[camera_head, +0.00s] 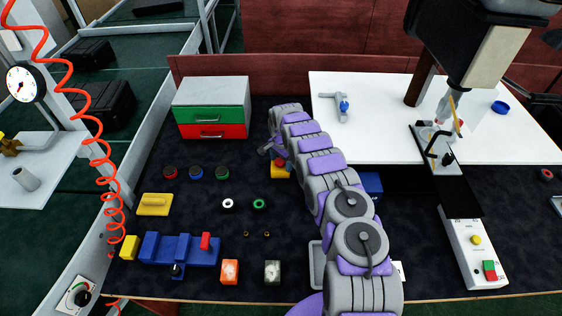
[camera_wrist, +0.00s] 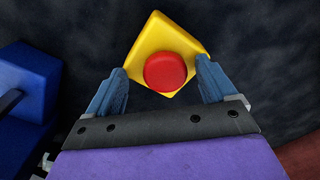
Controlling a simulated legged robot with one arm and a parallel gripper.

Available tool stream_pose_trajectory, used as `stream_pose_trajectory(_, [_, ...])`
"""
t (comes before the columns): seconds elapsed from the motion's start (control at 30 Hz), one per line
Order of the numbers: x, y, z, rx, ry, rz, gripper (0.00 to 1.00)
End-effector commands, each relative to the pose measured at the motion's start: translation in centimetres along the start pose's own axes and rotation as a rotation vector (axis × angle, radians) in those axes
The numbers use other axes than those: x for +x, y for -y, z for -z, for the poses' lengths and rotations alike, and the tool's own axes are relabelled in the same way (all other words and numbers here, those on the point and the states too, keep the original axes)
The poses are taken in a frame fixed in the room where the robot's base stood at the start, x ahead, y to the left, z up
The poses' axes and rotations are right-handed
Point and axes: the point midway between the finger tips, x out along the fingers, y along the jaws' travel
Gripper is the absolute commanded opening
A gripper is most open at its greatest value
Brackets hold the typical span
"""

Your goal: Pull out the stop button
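The stop button is a round red knob (camera_wrist: 165,71) on a yellow box (camera_wrist: 156,32). In the wrist view it sits at the top centre, between the two blue fingers of my gripper (camera_wrist: 162,84). The fingers are spread to either side of the red knob, with a visible gap on the left. The right finger lies close against the box's right edge; I cannot tell if it touches.
A blue object (camera_wrist: 28,80) stands left in the wrist view. In the head view a drawer box (camera_head: 211,92) stands behind on the left. A white board (camera_head: 385,135) with a press lies on the right. Coloured knobs (camera_head: 196,172) and a blue fixture (camera_head: 165,248) lie left.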

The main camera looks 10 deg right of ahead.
Motion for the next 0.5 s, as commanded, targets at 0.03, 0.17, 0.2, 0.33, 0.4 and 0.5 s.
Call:
stream_pose_trajectory(0.03, [2.29,-0.78,-1.0,0.001,0.026,-0.024,0.74])
stream_pose_trajectory(0.17, [2.46,-0.67,-0.96,0.002,0.026,-0.024,0.61])
stream_pose_trajectory(0.2, [2.51,-0.64,-0.95,0.002,0.027,-0.024,0.57])
stream_pose_trajectory(0.33, [2.62,-0.51,-0.91,0.002,0.026,-0.024,0.45])
stream_pose_trajectory(0.4, [2.66,-0.43,-0.91,0.002,0.026,-0.023,0.43])
stream_pose_trajectory(0.5, [2.72,-0.32,-0.92,0.002,0.025,-0.023,0.43])
